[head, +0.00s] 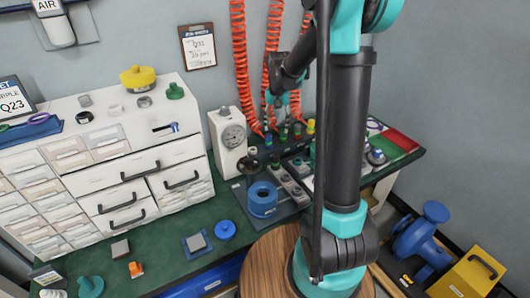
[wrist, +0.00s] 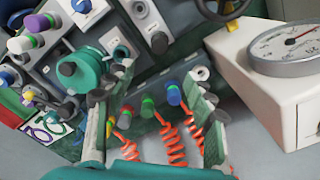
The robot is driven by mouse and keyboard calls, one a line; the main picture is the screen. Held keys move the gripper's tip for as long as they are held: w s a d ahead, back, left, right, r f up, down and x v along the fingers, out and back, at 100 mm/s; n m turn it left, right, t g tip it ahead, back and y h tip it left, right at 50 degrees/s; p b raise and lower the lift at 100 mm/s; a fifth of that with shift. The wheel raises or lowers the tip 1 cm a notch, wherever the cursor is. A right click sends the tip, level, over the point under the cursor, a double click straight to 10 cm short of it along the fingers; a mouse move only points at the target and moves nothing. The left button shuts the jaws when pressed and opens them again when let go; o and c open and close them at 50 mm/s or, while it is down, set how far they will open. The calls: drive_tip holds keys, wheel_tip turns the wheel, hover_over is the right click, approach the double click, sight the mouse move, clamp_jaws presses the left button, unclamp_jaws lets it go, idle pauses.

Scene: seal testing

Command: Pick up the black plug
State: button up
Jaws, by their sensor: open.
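My gripper (wrist: 147,92) is open in the wrist view, with one finger at left and one at right and nothing clearly held between them. In the head view my gripper (head: 282,102) is small and partly lost against the red coils at the back of the bench. A dark round knob (wrist: 160,42) stands on a grey block beyond the fingertips. It is very dark, and I cannot tell whether it is the black plug or dark green.
A white gauge box (head: 228,140) stands left of the plugs; its dial (wrist: 295,48) is close on the right in the wrist view. A teal round part (wrist: 80,70) lies near the left finger. My arm hides part of the bench.

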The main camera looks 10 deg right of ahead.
sight(276, 155)
drive_tip(key=f, duration=1.1)
drive_tip(key=shift+w+a+f, duration=0.15)
drive_tip(key=shift+w+f, duration=0.15)
drive_tip(key=shift+s+f, duration=0.15)
drive_tip(key=shift+f, duration=1.3)
drive_tip(key=shift+s+f, duration=0.15)
drive_tip(key=shift+f, duration=1.3)
drive_tip(key=shift+c, duration=0.6)
clamp_jaws()
